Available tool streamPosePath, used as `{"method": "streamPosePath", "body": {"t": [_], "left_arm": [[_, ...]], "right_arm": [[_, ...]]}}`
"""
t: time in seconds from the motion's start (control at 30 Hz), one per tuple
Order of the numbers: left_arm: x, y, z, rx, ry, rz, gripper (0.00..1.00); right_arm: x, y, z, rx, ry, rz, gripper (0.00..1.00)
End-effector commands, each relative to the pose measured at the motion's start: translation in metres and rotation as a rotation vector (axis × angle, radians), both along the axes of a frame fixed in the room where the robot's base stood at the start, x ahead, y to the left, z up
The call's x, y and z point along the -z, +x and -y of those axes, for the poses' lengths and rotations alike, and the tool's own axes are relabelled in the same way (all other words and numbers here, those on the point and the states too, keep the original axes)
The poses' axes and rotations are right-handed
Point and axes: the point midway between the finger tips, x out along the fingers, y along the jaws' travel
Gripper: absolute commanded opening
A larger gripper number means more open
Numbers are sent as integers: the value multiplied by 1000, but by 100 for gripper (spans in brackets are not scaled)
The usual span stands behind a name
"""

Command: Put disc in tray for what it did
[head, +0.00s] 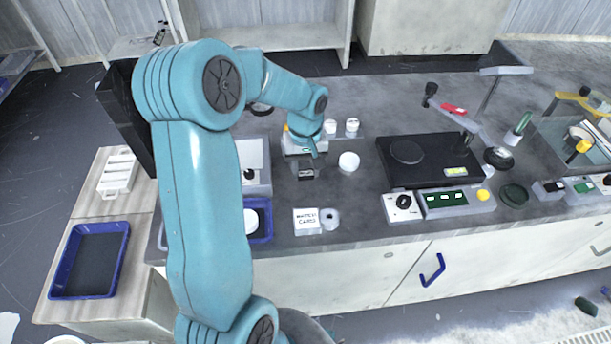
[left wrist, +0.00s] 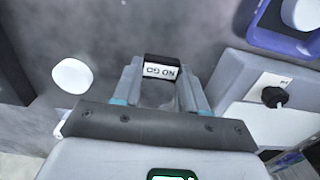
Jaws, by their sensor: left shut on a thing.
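My left gripper (head: 306,172) is low over the grey bench, and its fingers close on a small black block with a white "NO GO" label (left wrist: 160,70), upside down in the left wrist view. A white disc (head: 348,161) lies on the bench just right of the gripper. It also shows in the left wrist view (left wrist: 72,76). A blue tray (head: 265,232), partly hidden by my left arm, holds another white disc (head: 251,220). That tray also shows in the left wrist view (left wrist: 262,38). Another blue tray (head: 122,240) stands empty on the left cabinet. My right gripper is not seen.
A black platen machine (head: 430,160) stands right of the loose disc, with a control box (head: 460,200) in front. A lettered white card block (head: 306,220) and a grey ring (head: 329,218) sit near the front edge. White round pieces (head: 352,125) stand behind the gripper.

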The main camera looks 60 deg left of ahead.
Motion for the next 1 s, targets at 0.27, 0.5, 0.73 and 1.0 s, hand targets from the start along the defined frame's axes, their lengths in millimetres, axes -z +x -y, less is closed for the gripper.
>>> {"method": "streamPosePath", "body": {"t": [0.27, 0.5, 0.73, 1.0], "left_arm": [[31, 0, 0, 1, 0, -1, 5], [32, 0, 0, 1, 0, -1, 5], [34, 0, 0, 1, 0, -1, 68], [30, 0, 0, 1, 0, -1, 68]], "right_arm": [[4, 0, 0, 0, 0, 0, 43], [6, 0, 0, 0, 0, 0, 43], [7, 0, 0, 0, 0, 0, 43], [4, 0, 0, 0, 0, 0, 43]]}}
